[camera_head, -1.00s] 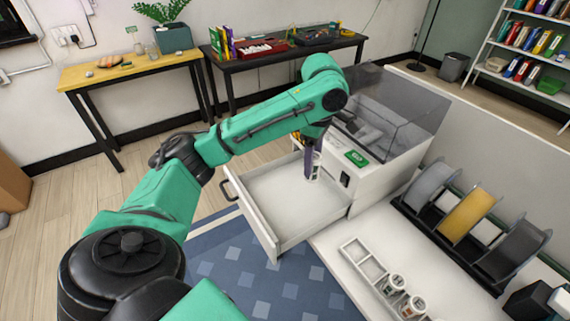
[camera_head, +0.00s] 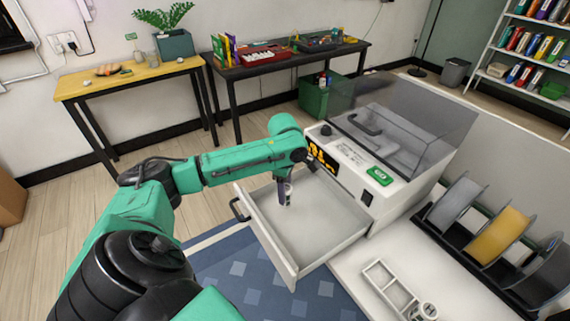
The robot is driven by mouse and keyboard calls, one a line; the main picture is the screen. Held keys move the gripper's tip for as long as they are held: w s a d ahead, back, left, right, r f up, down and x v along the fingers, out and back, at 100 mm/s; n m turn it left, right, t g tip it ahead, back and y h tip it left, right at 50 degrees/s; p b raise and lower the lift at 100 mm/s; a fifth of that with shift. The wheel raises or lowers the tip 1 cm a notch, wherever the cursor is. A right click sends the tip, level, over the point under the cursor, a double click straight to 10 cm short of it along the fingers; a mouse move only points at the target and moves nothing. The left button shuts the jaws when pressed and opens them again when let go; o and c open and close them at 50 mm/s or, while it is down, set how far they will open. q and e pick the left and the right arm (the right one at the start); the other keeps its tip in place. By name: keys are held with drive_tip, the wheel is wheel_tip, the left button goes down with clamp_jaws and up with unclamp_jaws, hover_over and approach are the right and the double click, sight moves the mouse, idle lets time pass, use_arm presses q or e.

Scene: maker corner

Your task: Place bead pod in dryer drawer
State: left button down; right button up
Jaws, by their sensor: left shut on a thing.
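The dryer (camera_head: 392,190) is a white box with a clear lid on the bench at the right. Its white drawer (camera_head: 318,217) is pulled out toward the lower left, and its floor looks bare. My left gripper (camera_head: 284,196) points down over the drawer, shut on a small white bead pod (camera_head: 288,194) with a dark mark. The pod looks upright and inside the drawer's outline. I cannot tell whether it touches the drawer floor. My right gripper is out of view.
A white rack (camera_head: 384,284) with a pod (camera_head: 429,311) stands on the bench at the bottom. A spool holder with several filament spools (camera_head: 498,234) is at the right.

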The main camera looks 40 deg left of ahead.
use_arm(q)
wheel_tip(320, 180, down, 3)
drive_tip(key=shift+d+f, duration=0.15)
drive_tip(key=shift+f, duration=0.3)
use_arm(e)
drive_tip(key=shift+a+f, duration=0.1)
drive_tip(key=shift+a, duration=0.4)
use_arm(q)
drive_tip(key=shift+c, duration=1.8)
unclamp_jaws()
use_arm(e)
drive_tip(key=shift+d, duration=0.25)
use_arm(q)
drive_tip(key=shift+r, duration=0.35)
wheel_tip(320, 180, up, 12)
drive_tip(key=shift+f, duration=0.25)
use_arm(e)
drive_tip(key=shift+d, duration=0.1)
